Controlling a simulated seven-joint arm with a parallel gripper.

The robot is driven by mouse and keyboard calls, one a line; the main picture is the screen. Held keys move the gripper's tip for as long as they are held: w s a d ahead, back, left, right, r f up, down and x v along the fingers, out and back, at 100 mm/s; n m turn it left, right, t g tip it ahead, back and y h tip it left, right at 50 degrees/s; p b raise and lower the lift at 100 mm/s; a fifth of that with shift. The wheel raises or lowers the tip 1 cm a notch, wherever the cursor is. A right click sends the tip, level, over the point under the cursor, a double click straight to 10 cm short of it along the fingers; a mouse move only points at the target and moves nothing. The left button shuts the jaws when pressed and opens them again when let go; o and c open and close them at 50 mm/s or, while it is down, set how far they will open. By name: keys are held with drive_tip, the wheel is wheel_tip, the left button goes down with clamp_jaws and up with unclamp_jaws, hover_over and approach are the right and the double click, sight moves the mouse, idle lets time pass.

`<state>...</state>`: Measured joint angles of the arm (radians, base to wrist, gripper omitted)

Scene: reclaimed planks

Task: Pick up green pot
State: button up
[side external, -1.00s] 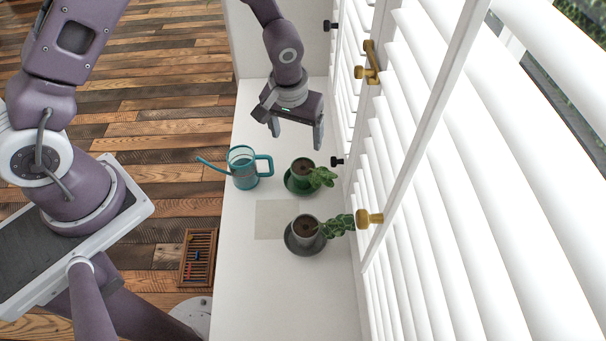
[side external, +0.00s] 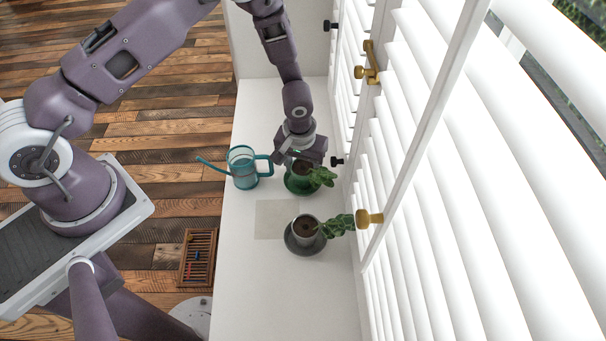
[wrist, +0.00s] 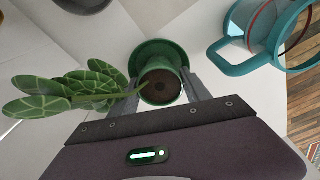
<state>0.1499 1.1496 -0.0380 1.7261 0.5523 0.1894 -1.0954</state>
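The green pot (wrist: 160,67) holds dark soil and a leafy plant (wrist: 66,92) and stands on a green saucer (wrist: 136,57). In the side external view the pot (side external: 303,183) is on the white counter, partly hidden by my gripper (side external: 299,168). In the wrist view my gripper (wrist: 160,80) has its fingers apart, one on each side of the pot. The right finger shows close to the pot wall; the left one is partly hidden by leaves. Firm contact cannot be seen. The pot appears to rest on its saucer.
A teal watering can (side external: 243,168) stands just left of the green pot. A grey pot (side external: 305,231) with a plant stands on a dark saucer nearer the camera, beside a pale square (side external: 270,220). White shutters (side external: 400,150) with knobs rise close on the right. The front counter is clear.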

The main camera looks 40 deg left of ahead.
clamp_jaws()
wheel_tip(320, 180, up, 13)
wheel_tip(320, 180, down, 9)
drive_tip(key=m, duration=0.3)
drive_tip(key=shift+f+m+h, duration=0.15)
drive_tip(key=shift+m+h, duration=0.15)
drive_tip(key=shift+m, duration=0.1)
drive_tip(key=shift+f, duration=1.55)
